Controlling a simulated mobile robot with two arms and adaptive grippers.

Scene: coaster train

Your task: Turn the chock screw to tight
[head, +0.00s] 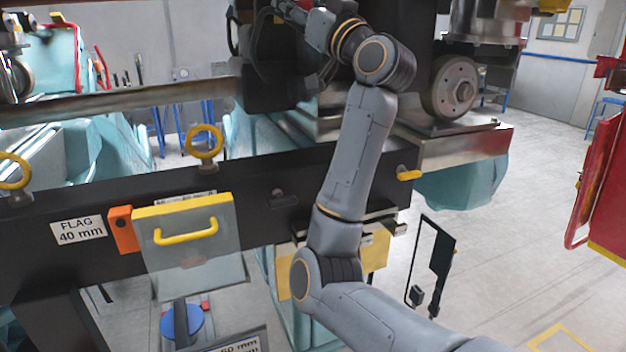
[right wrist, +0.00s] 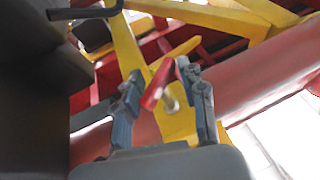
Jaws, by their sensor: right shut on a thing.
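My right arm rises across the middle of the head view, and its wrist (head: 342,35) points up and left at the top edge. The fingertips are hard to make out there against dark machinery. In the right wrist view my right gripper (right wrist: 159,72) is shut on a slanted red handle (right wrist: 156,88), which seems to belong to the chock screw. A small silver bolt head (right wrist: 171,104) shows beside it on a yellow frame (right wrist: 180,126). I cannot read how tight the screw is. My left gripper is not in view.
A black beam with a "FLAG 40 mm" label (head: 79,231), yellow ring bolts (head: 205,142) and a yellow-handled clear flap (head: 195,258) crosses the front. A grey wheel (head: 452,88) stands right of my arm. Open floor (head: 520,230) lies right, beside red framework (head: 603,190).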

